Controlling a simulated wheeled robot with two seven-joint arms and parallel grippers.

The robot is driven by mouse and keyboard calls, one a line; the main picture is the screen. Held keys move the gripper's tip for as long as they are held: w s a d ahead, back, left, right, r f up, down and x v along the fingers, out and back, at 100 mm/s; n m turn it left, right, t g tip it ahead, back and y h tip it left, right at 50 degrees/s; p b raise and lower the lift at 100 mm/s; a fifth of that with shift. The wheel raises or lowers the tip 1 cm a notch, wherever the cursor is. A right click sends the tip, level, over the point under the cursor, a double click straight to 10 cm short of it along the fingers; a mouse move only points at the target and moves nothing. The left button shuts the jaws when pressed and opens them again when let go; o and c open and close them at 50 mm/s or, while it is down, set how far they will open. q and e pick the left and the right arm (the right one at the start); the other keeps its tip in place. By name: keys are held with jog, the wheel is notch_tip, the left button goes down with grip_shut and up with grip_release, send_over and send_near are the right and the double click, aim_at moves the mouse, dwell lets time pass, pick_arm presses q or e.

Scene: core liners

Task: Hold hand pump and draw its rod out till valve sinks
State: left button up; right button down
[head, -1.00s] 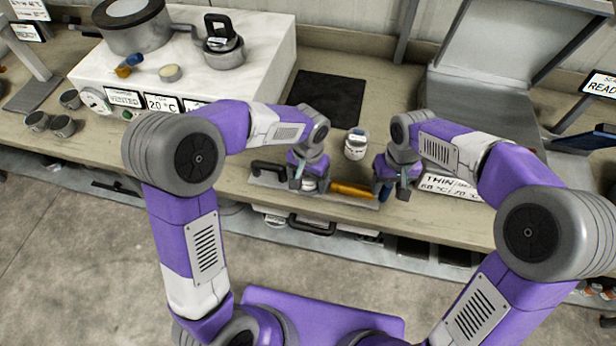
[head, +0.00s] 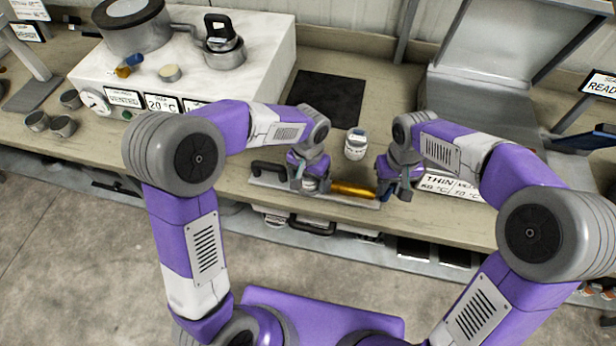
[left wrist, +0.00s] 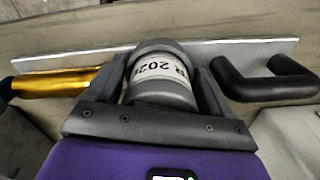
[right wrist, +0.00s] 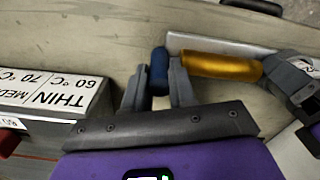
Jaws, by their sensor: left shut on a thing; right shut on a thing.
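The hand pump lies along a thin grey metal plate. Its grey body with a printed label (left wrist: 162,75) sits between my left gripper's fingers (head: 311,184), which are shut on it. A black handle (head: 268,168) is at the pump's left end in the head view. A gold tube (head: 355,190) runs right from the body and also shows in the right wrist view (right wrist: 222,68). Beyond the gold end is a blue knob (right wrist: 159,71), held between the shut fingers of my right gripper (head: 394,192). The rod is mostly hidden by a finger. The valve cannot be made out.
A small white-capped jar (head: 356,145) stands behind the pump. A black mat (head: 327,99) lies behind that. A sign reading THIN (head: 450,186) is just right of my right gripper. A white apparatus with pots (head: 262,60) fills the back left.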

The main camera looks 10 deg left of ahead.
pick_arm(q)
jog(key=shift+a, duration=0.15)
pick_arm(e)
jog(key=shift+d, duration=3.95)
jog(key=shift+c, duration=1)
grip_release()
jog(key=shift+a, duration=0.15)
notch_tip(320, 180, up, 9)
pick_arm(q)
jog(key=o, duration=1.6)
notch_tip(320, 180, up, 12)
jog(key=shift+r, duration=0.1)
